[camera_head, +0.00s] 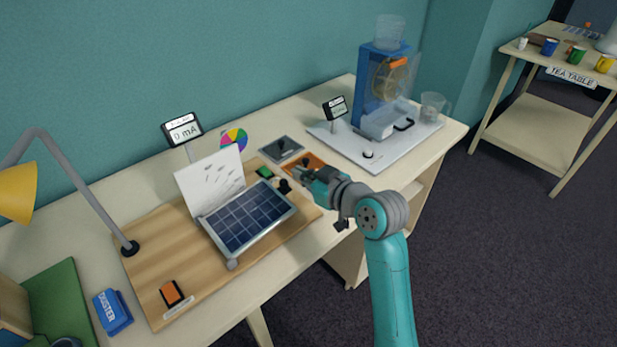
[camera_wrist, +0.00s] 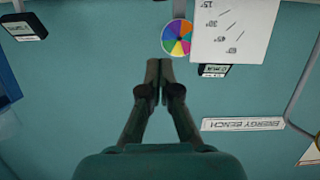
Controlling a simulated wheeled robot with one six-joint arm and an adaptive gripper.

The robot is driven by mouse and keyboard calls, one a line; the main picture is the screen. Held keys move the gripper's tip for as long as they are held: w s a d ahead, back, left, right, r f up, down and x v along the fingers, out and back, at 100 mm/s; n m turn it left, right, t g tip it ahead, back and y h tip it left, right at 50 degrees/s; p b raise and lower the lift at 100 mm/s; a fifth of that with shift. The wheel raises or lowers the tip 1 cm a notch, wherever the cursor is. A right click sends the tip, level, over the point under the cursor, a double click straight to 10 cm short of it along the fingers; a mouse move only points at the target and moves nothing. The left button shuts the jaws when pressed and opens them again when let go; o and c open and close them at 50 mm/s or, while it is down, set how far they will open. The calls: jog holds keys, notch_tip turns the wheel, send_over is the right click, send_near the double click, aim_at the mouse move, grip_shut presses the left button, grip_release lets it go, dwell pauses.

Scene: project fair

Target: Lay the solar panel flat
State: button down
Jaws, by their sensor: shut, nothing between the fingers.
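The solar panel (camera_head: 249,215) is a dark blue gridded panel in a light frame on the wooden board (camera_head: 150,262). It looks tilted, but its exact angle is hard to tell. A white angle card (camera_head: 210,181) stands upright behind it; the card also shows in the wrist view (camera_wrist: 232,30) with angle marks. My gripper (camera_head: 300,172) is to the right of the panel, above the board's right end and apart from the panel. In the wrist view my gripper (camera_wrist: 158,64) has its fingers together with nothing between them. The panel is not in the wrist view.
A meter (camera_head: 182,129) reading 0 mA and a coloured disc (camera_head: 234,139) stand behind the panel. A lamp (camera_head: 18,192) and a blue duster (camera_head: 113,312) are at left. A blue water-wheel rig (camera_head: 372,88) stands at right. The table front is clear.

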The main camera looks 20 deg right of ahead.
jog(key=x, duration=0.6)
jog(key=shift+f, duration=0.25)
jog(key=shift+s+d+f, duration=0.1)
jog(key=shift+f, duration=1.65)
jog(key=shift+d+f+m+y, duration=0.2)
jog(key=shift+f+m, duration=0.1)
jog(key=shift+f, duration=0.5)
jog(key=shift+d+f+m+y, duration=0.1)
jog(key=shift+d+f+m, duration=0.15)
jog(key=shift+f, duration=0.55)
